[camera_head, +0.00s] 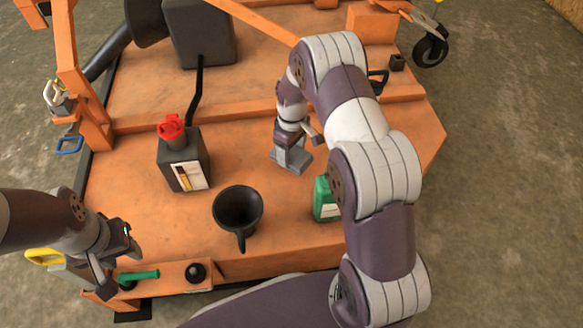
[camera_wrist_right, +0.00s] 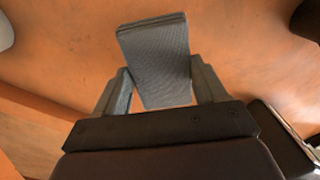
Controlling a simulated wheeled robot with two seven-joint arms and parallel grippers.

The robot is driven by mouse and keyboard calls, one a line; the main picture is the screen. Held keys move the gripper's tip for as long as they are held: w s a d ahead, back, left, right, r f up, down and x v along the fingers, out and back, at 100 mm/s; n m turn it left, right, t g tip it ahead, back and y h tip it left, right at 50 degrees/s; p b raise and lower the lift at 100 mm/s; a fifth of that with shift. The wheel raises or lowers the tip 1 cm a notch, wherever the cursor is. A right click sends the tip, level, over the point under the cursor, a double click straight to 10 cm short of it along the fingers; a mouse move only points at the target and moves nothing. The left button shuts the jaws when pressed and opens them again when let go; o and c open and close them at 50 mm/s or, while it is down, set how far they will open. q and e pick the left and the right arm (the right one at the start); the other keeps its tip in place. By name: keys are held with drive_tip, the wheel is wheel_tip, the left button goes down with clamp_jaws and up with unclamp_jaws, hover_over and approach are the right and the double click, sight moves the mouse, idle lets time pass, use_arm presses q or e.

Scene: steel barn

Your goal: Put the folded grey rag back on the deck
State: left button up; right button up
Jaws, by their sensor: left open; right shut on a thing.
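The folded grey rag (camera_wrist_right: 158,55) is between the two fingers of my right gripper (camera_wrist_right: 160,88) in the right wrist view, with orange deck behind it. My right gripper (camera_head: 290,160) is shut on the rag, low over the middle of the orange deck (camera_head: 330,115) in the head view. I cannot tell whether the rag touches the deck. In the head view the rag is hard to tell apart from the grey fingers. My left gripper (camera_head: 95,280) is open at the lower left, by the deck's front edge.
A dark can with a red cap (camera_head: 183,160), a black funnel (camera_head: 238,212) and a green bottle (camera_head: 323,200) stand on the deck near my right gripper. The bottle is partly behind my right arm. A green-handled tool (camera_head: 138,275) lies at the front edge. Bare deck shows between can and gripper.

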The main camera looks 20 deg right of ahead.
sight(292, 152)
wheel_tip(292, 152, down, 5)
drive_tip(key=shift+r+b, duration=0.1)
drive_tip(key=shift+b, duration=1)
drive_tip(key=shift+r, duration=0.25)
drive_tip(key=o, duration=1.4)
drive_tip(key=shift+f, duration=0.15)
use_arm(q)
wheel_tip(292, 152, down, 3)
drive_tip(key=shift+r, duration=0.1)
use_arm(e)
wheel_tip(292, 152, up, 13)
drive_tip(key=p, duration=0.8)
drive_tip(key=shift+f, duration=0.1)
use_arm(q)
wheel_tip(292, 152, up, 7)
drive_tip(key=shift+r, duration=0.2)
use_arm(e)
drive_tip(key=s+a+r+m, duration=0.2)
drive_tip(key=s+r, duration=0.1)
drive_tip(key=s, duration=0.3)
drive_tip(key=s+a+r+m+t, duration=0.1)
drive_tip(key=s+r+m, duration=0.1)
drive_tip(key=s+r, duration=0.2)
drive_tip(key=s+a+r+m, duration=0.1)
drive_tip(key=s+r, duration=0.3)
drive_tip(key=s, duration=0.6)
drive_tip(key=shift+a+m+t, duration=0.3)
drive_tip(key=shift+a+m, duration=0.1)
drive_tip(key=shift+a, duration=0.45)
